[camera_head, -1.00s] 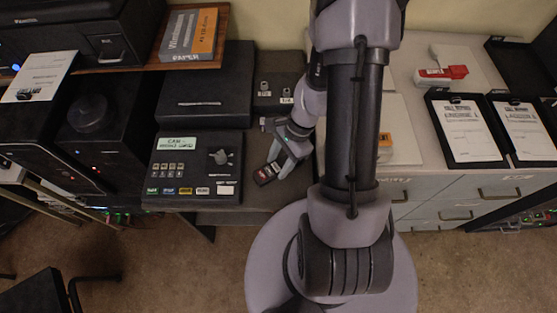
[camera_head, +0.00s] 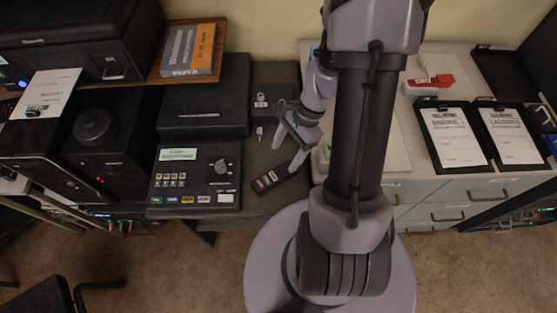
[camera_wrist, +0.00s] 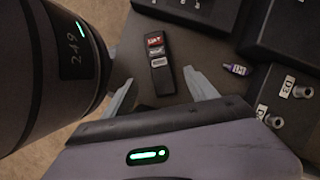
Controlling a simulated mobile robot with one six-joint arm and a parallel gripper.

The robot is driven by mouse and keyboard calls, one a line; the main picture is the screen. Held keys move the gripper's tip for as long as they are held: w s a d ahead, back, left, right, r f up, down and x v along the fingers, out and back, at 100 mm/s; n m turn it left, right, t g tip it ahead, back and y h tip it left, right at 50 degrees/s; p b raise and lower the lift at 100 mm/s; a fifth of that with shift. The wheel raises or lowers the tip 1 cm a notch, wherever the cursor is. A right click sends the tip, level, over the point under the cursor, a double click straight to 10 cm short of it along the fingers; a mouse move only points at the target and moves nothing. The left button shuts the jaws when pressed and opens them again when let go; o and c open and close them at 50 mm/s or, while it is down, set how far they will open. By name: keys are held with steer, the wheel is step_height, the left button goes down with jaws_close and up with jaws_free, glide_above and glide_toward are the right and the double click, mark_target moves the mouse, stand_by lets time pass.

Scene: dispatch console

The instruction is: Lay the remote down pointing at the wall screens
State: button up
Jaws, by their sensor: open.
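The remote (camera_head: 268,181) is a slim black handset with red, dark and white labels. It lies on the dark desk near its front edge, its labelled end toward the lower left in the head view. It also shows in the wrist view (camera_wrist: 158,66), between the lines of my two fingers. My gripper (camera_head: 287,150) is open and empty, behind and above the remote in the head view; the fingers (camera_wrist: 160,78) look clear of it on both sides. The remote's near end is close to my gripper body in the wrist view. The wall screens are not in view.
A control panel (camera_head: 197,178) with a knob and coloured buttons stands left of the remote. A small purple-labelled item (camera_wrist: 235,69) and connectors tagged D2 and D3 (camera_wrist: 276,121) lie behind. A black box (camera_head: 205,100) is at the back. Clipboards (camera_head: 455,133) lie right.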

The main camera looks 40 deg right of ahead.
steer(key=w+a+r+n+t+h, duration=0.1)
steer(key=a+r+n, duration=0.2)
steer(key=r, duration=0.6)
steer(key=w+a+r+n+t+h, duration=0.1)
steer(key=a+r+n, duration=0.3)
steer(key=r, duration=0.4)
steer(key=s+a+r+n+t, duration=0.4)
steer(key=s+a+r+n, duration=0.4)
steer(key=r, duration=0.3)
steer(key=shift+m+h, duration=0.3)
steer(key=shift+m, duration=0.1)
steer(key=f+b, duration=0.3)
steer(key=a+f+b, duration=0.1)
steer(key=f, duration=0.1)
steer(key=shift+w+a+f+b, duration=0.1)
steer(key=shift+w+f+b, duration=0.05)
steer(key=shift+w+b, duration=0.2)
